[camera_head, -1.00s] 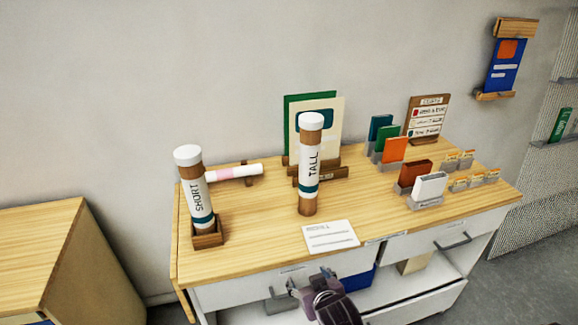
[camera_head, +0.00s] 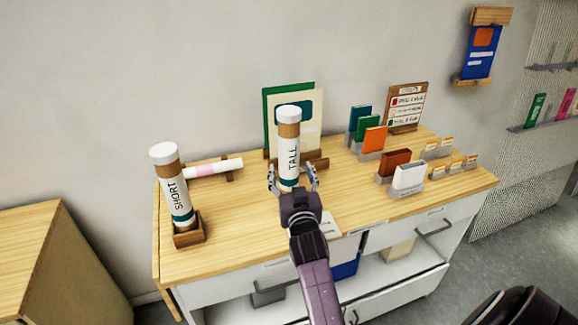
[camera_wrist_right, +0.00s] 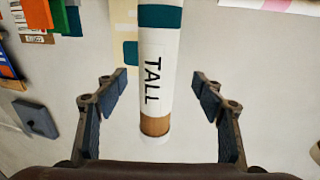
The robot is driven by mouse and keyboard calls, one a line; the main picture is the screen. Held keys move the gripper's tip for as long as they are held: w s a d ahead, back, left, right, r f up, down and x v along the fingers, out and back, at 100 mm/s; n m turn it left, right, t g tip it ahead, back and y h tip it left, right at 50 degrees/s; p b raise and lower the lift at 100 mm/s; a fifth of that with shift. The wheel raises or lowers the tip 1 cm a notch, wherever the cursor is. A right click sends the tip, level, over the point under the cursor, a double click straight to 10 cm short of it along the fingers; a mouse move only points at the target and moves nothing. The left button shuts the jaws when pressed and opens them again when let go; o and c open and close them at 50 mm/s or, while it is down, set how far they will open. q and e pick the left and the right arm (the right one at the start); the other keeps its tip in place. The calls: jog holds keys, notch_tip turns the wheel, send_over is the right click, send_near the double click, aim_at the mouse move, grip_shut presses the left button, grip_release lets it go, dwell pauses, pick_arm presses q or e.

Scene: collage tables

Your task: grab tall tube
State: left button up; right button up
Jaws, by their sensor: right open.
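The tall tube (camera_head: 290,140) stands upright on the wooden tabletop, with a white cap, a brown band, a white label reading TALL and a teal band. My right gripper (camera_head: 292,176) is open, with its fingers on either side of the tube's lower part as the head view shows it. In the right wrist view the tube (camera_wrist_right: 158,75) appears cap-down, in the middle between the open fingers (camera_wrist_right: 160,90), with gaps on both sides. The gripper hides the tube's foot in the head view. My left gripper is not in view.
A SHORT tube (camera_head: 173,186) stands in a wooden holder (camera_head: 189,236) at left. A pink-and-white roll (camera_head: 215,168) lies behind it. Green and cream boards (camera_head: 313,115) stand behind the tall tube. Small coloured cards (camera_head: 374,139) and boxes (camera_head: 409,179) stand to the right.

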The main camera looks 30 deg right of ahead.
aim_at(291, 160)
jog(key=shift+x, duration=0.85)
jog(key=w+d+p, duration=0.1)
jog(key=w, duration=0.1)
jog(key=w+d+r+p, duration=0.1)
jog(key=shift+w+d+p, duration=0.2)
jog(key=shift+w+p, duration=0.1)
jog(key=shift+w, duration=0.1)
jog(key=shift+w+d+f, duration=0.15)
jog(key=shift+w, duration=0.3)
jog(key=shift+c, duration=0.4)
jog(key=c, duration=1.3)
